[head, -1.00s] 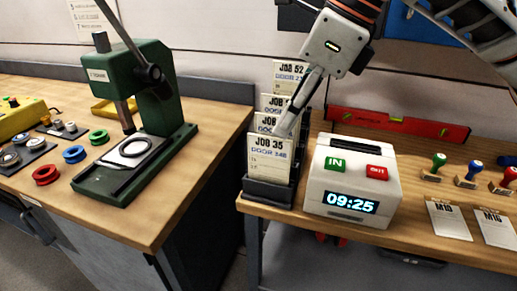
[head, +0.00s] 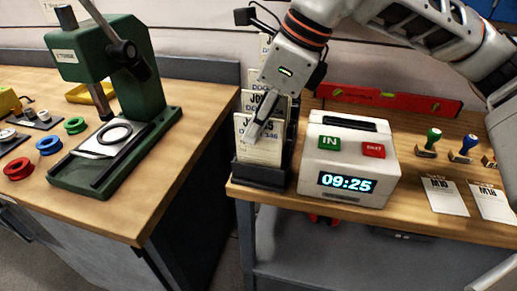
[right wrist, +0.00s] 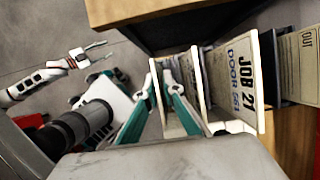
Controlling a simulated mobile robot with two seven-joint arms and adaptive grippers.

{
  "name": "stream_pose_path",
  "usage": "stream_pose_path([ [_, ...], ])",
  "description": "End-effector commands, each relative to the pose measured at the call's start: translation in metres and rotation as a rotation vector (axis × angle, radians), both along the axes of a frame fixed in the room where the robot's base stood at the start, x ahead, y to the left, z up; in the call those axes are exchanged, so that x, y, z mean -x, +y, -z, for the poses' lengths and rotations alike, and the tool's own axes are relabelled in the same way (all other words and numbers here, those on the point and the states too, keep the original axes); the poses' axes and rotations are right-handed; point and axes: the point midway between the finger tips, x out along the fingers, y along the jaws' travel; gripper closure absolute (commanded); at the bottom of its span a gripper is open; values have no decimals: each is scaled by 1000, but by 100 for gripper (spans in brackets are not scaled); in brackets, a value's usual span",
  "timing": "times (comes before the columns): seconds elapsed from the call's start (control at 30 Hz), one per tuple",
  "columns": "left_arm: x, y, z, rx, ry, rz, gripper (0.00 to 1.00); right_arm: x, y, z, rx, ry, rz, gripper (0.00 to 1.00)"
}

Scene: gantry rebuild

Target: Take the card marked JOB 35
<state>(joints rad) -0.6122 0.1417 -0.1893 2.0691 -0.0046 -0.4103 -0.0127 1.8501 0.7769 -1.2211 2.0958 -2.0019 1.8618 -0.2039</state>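The card marked JOB 35 (head: 258,152) stands upright at the front of a dark card rack (head: 262,176) in the head view. My right gripper (head: 256,132) reaches down over it and hides part of its print. In the right wrist view, the two teal fingers of this gripper (right wrist: 161,84) are apart, with the front card's edge (right wrist: 156,88) seemingly between them; contact is unclear. A JOB 21 card (right wrist: 236,82) stands behind. My left gripper (right wrist: 97,51) shows far off in the right wrist view, open and empty.
A white time clock (head: 352,160) reading 09:25 stands close right of the rack. Other cards (head: 264,104) stand behind the front one. A red level (head: 388,98) lies behind. A green press (head: 110,100) stands on the left bench, across a gap.

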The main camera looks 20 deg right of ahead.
Motion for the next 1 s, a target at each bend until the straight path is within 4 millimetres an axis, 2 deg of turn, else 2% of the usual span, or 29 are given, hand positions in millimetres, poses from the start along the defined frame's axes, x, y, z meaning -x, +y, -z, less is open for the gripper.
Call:
stream_pose_path([
  [0.03, 1, 0, 4, -1, 4, 0, 60, -2, 2, 12, 1, 6, -2, 92],
  [0.1, 3, 1, 7, -3, 9, 0, 60, -4, 6, 22, 0, 7, -2, 92],
  [0.23, 4, 1, 9, -4, 11, 1, 60, -7, 9, 31, 0, 4, 0, 92],
  [0.43, 3, 1, 7, -5, 9, 1, 60, -7, 9, 30, -1, 1, 1, 92],
  [0.47, 3, 1, 7, -5, 8, 1, 60, -7, 9, 30, -1, 1, 1, 100],
  [0.83, 3, 1, 7, -6, 8, 2, 60, -7, 9, 29, -1, 1, 1, 100],
  [1.0, 2, 1, 5, -5, 5, 1, 60, -7, 9, 23, -1, 0, 1, 100],
])
